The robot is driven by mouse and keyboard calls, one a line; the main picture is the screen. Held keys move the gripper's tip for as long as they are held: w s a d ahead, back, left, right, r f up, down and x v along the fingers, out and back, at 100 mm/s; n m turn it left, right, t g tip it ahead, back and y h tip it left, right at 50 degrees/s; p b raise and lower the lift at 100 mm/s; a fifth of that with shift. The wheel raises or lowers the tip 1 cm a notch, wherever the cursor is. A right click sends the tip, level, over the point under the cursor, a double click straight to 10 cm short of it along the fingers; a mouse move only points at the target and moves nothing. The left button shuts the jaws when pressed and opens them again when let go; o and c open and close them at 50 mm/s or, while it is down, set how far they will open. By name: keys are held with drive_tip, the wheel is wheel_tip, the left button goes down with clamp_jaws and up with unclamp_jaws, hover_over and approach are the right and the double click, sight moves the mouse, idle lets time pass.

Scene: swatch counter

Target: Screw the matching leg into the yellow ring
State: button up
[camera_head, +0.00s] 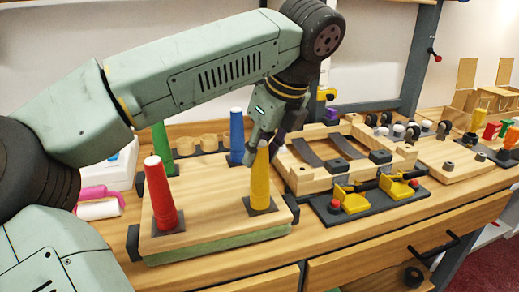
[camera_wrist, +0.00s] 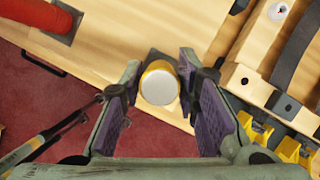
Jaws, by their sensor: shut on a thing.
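A yellow leg (camera_head: 260,183) stands upright on a dark square plate (camera_head: 262,206) at the front right corner of the wooden board (camera_head: 205,208). My gripper (camera_head: 261,138) is shut on its upper end from above. In the wrist view the leg's white end (camera_wrist: 159,87) shows between the purple finger pads. A red leg (camera_head: 163,195) stands at the front left corner, a green leg (camera_head: 160,140) at the back left and a blue leg (camera_head: 236,137) at the back right. I cannot make out a yellow ring at the leg's foot.
Wooden fixtures (camera_head: 300,178) with yellow clamps (camera_head: 397,186) stand close to the right of the board. A pink and white roller (camera_head: 97,207) lies at the left. Drawers with dark handles (camera_head: 433,247) are below the counter's front edge.

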clamp_jaws()
drive_tip(key=shift+m+t+h, duration=0.3)
drive_tip(key=shift+m, duration=0.6)
drive_tip(key=m+h, duration=0.1)
drive_tip(key=m, duration=0.3)
drive_tip(key=shift+m+t+h, duration=0.3)
drive_tip(key=shift+m+h, duration=0.1)
drive_tip(key=m+h, duration=0.1)
drive_tip(key=m, duration=0.3)
drive_tip(key=shift+h+p, duration=0.3)
drive_tip(key=shift+h, duration=0.1)
drive_tip(key=m+h+p, duration=0.1)
drive_tip(key=m, duration=0.3)
drive_tip(key=shift+d, duration=0.1)
drive_tip(key=o, duration=0.5)
unclamp_jaws()
drive_tip(key=shift+o, duration=0.2)
drive_tip(key=shift+f, duration=0.1)
